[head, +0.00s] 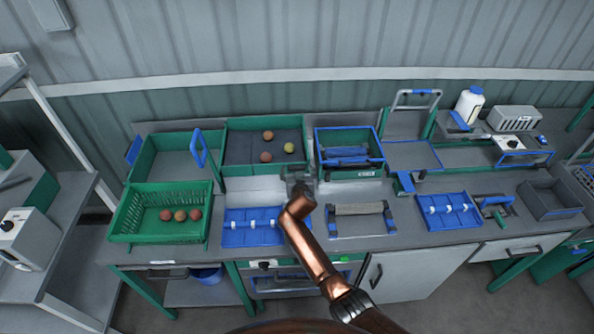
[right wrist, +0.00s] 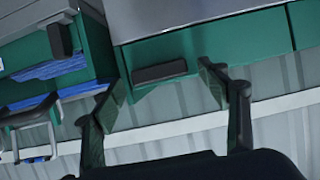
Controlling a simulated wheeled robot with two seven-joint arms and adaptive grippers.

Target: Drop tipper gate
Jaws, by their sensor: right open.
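The likely tipper is a dark-floored green tray (head: 238,151) at the back of the bench, with several tomatoes on it. A pale metal surface (head: 250,187) lies in front of it. My right gripper (head: 300,180) is at the tray's front right corner, partly hidden by my wrist. In the right wrist view, my open right gripper (right wrist: 165,95) has both fingers apart and nothing between them. Beyond them is a green panel (right wrist: 220,58) with a black bar handle (right wrist: 160,72), possibly the gate. I cannot tell whether the fingers touch it. My left gripper is out of view.
A blue-rimmed green bin (head: 348,172) stands close right of my gripper. A green basket (head: 190,232) with tomatoes is at left. Blue trays (head: 250,236) and a framed roller (head: 360,210) line the front. A white bottle (head: 468,104) stands at back right.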

